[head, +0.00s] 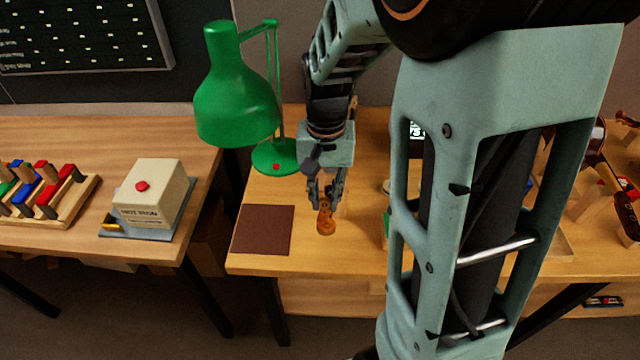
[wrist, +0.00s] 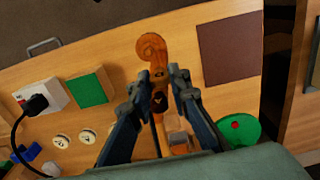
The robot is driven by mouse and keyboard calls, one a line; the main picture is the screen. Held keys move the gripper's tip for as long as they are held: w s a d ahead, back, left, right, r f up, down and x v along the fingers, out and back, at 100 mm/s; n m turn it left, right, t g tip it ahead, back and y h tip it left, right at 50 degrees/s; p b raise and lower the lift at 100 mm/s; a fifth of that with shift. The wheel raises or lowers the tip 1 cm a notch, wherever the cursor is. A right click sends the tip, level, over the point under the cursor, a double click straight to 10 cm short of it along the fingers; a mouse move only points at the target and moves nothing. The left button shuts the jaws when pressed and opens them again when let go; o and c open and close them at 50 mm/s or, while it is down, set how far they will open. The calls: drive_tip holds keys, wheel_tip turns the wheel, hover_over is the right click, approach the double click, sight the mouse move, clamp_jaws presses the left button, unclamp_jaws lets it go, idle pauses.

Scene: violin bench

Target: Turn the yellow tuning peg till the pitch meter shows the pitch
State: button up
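An orange-brown violin scroll and pegbox (wrist: 153,52) stands out from the bench near its front edge; it also shows in the head view (head: 325,222). My gripper (wrist: 158,84) is over the pegbox, its fingers apart on either side; in the head view my gripper (head: 327,188) points down just behind the scroll. I cannot tell whether either finger touches it. I cannot make out the yellow peg; the fingers hide much of the pegbox sides. A small lit display (head: 417,130), perhaps the pitch meter, is mostly hidden behind my arm and its reading is not legible.
A brown mat (head: 263,230) lies left of the scroll, and a green lamp (head: 236,95) stands behind it. In the wrist view, a green block (wrist: 90,88), a white box with a black plug (wrist: 40,97) and two round discs (wrist: 62,141) lie left of my fingers.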

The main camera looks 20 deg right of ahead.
clamp_jaws()
drive_tip(key=shift+n, duration=0.3)
drive_tip(key=shift+f+n+b, duration=0.1)
drive_tip(key=shift+n+b, duration=0.45)
drive_tip(key=shift+n, duration=0.45)
drive_tip(key=shift+n+b, duration=0.5)
drive_tip(key=shift+n, duration=1.3)
drive_tip(key=o, duration=0.7)
unclamp_jaws()
drive_tip(key=shift+c, duration=0.2)
